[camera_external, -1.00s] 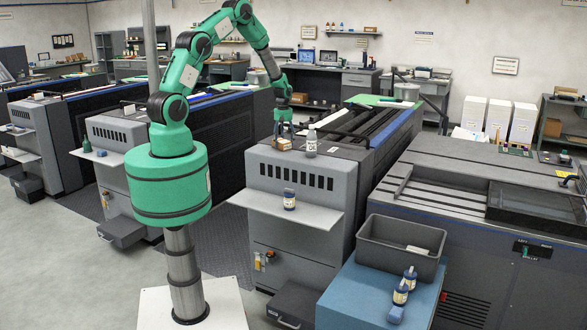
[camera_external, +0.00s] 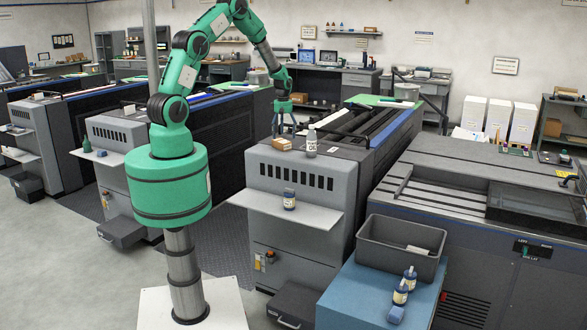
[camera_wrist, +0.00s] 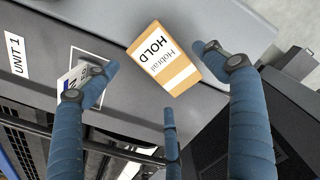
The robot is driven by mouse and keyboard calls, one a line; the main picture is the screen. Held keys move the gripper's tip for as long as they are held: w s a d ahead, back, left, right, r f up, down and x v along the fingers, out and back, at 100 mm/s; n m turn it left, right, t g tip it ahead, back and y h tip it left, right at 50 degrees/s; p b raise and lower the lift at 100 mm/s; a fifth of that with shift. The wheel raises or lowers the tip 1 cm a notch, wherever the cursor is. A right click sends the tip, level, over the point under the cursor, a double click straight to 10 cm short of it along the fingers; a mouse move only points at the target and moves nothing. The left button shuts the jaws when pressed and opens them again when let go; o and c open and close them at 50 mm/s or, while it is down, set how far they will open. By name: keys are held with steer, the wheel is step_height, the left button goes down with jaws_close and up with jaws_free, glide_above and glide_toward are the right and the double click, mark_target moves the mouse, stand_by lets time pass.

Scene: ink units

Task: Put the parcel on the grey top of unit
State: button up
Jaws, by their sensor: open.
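The parcel (camera_external: 282,144) is a small tan box. It sits on the grey top of the unit (camera_external: 262,152) in the middle, near its front left edge. In the wrist view the parcel (camera_wrist: 164,58) shows a white label reading "HOLD", and a "UNIT 1" label (camera_wrist: 15,55) is on the surface beside it. My gripper (camera_external: 284,132) is open and empty, just above and behind the parcel. In the wrist view its fingers are spread around the parcel with gaps to it.
A white bottle (camera_external: 311,143) stands right of the parcel on the same top.

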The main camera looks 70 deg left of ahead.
mark_target(284, 140)
step_height(284, 140, up, 8)
steer(key=shift+f+b, duration=0.2)
steer(key=shift+b, duration=0.25)
stand_by(0.5)
steer(key=shift+r, duration=0.1)
steer(key=s+d+r+m+t, duration=0.15)
steer(key=d+r+m, duration=0.25)
steer(key=d+r, duration=0.4)
steer(key=s+d+r+m, duration=0.3)
steer(key=d+r, duration=0.5)
steer(key=s+d+r+m+t, duration=0.15)
steer(key=d+r+m, duration=0.25)
steer(key=d+r, duration=0.45)
steer(key=s+d+r+m+t, duration=0.1)
steer(key=s+d+r+m, duration=0.2)
steer(key=s+d+m, duration=0.2)
steer(key=s+d+r+m+t, duration=0.1)
steer(key=s+d+r+m, duration=0.3)
steer(key=s+d, duration=0.8)
steer(key=s+m, duration=0.2)
steer(key=s, duration=0.3)
steer(key=shift+r+m+t, duration=0.2)
steer(key=shift+m+t, duration=0.1)
